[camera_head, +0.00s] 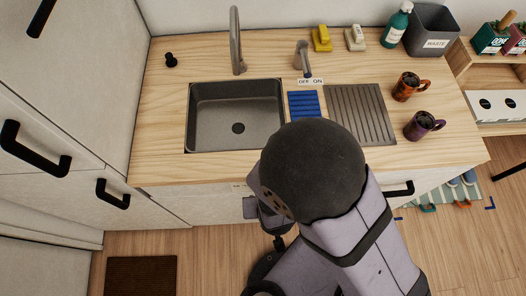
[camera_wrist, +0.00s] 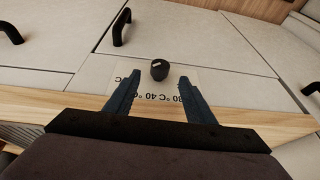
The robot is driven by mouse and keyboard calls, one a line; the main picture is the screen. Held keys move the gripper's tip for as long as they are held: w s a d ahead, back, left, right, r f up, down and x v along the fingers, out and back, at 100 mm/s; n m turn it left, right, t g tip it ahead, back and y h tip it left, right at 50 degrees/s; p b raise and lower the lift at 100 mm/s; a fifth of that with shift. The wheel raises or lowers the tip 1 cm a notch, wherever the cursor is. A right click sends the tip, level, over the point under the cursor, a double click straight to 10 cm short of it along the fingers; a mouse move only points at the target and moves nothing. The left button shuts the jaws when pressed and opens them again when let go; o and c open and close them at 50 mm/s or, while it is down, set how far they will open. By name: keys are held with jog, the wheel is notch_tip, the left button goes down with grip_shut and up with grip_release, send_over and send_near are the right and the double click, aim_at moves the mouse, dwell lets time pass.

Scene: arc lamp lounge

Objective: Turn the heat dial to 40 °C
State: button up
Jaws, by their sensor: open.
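The heat dial (camera_wrist: 159,69) is a small black knob with a light mark on it, in the wrist view, on a pale panel by the wooden edge. A pale label (camera_wrist: 150,97) beside it carries upside-down temperature print; a "40 °C" can be made out, and the fingers cover parts of it. I cannot tell which value the mark points to. My gripper (camera_wrist: 156,78) is open, its two blue-grey fingers apart, one to each side of the dial and not visibly touching it. In the head view my arm hides the dial.
The wooden counter (camera_head: 165,120) holds a sink (camera_head: 206,119), a faucet (camera_head: 236,40), a tap by an OFF/ON label (camera_head: 310,82), two mugs (camera_head: 408,87) (camera_head: 423,125) and a waste bin (camera_head: 434,30). Black handles (camera_head: 113,194) stick out from the cabinets nearby.

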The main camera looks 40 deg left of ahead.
jog(key=shift+p+x, duration=0.35)
jog(key=shift+x, duration=3.3)
jog(key=shift+f, duration=0.1)
jog(key=shift+c, duration=0.3)
jog(key=c, duration=1)
